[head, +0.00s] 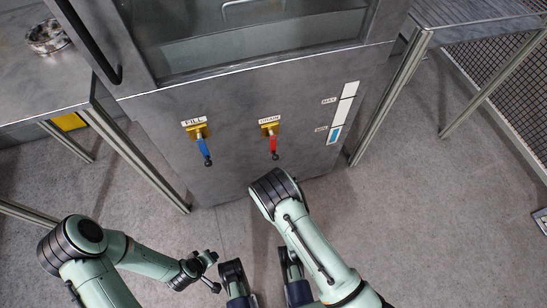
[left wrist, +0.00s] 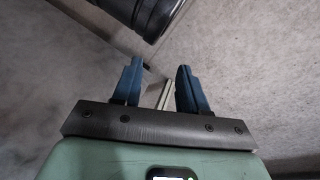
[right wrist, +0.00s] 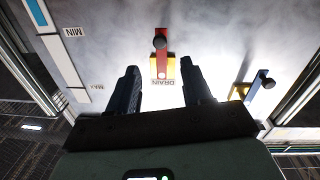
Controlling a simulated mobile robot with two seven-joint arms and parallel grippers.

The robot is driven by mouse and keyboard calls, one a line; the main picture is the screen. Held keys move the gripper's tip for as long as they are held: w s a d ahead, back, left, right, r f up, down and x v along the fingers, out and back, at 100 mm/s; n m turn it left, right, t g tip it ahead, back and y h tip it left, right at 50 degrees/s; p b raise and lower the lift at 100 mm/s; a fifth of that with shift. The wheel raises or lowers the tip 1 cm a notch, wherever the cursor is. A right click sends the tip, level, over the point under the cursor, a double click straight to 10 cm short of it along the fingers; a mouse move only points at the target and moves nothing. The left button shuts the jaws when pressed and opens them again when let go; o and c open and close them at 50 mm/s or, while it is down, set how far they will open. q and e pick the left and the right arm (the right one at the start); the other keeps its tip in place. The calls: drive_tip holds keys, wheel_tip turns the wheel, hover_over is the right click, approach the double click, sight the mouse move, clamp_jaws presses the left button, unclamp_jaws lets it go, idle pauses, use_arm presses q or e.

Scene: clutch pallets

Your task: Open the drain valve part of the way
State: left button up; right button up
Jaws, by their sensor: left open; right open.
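The drain valve shows in the head view as a red handle (head: 273,145) on a yellow base (head: 270,129) under a DRAIN label, on the grey cabinet front. The handle hangs straight down and ends in a dark knob. In the right wrist view the red handle (right wrist: 160,46) appears upside down, beyond the gap between the fingers. My right gripper (right wrist: 160,68) is open, faces the valve and is apart from it. My left gripper (left wrist: 159,68) is open and empty, over the floor and away from the valves.
A FILL valve with a blue handle (head: 204,148) is left of the drain valve, its handle tilted slightly. A level gauge (head: 342,113) with MAX and MIN labels is at right, blue near the bottom. Metal tables (head: 35,85) flank the cabinet. Floor before it is clear.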

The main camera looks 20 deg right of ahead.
sight(276, 159)
drive_tip(key=w+b, duration=0.1)
drive_tip(key=w, duration=0.4)
drive_tip(key=w+b, duration=0.1)
drive_tip(key=w, duration=0.4)
drive_tip(key=shift+d+f, duration=0.1)
drive_tip(key=shift+d, duration=0.1)
use_arm(q)
drive_tip(key=shift+g, duration=0.5)
drive_tip(key=shift+s+a+f, duration=0.2)
drive_tip(key=shift+s+f, duration=0.2)
drive_tip(key=shift+f, duration=0.25)
drive_tip(key=shift+s+a+f, duration=0.15)
drive_tip(key=shift+s+f, duration=0.3)
drive_tip(key=shift+f, duration=0.25)
drive_tip(key=shift+s+a+f, duration=0.2)
drive_tip(key=shift+s+f, duration=0.2)
drive_tip(key=shift+f, duration=0.25)
use_arm(e)
drive_tip(key=shift+w, duration=0.6)
clamp_jaws()
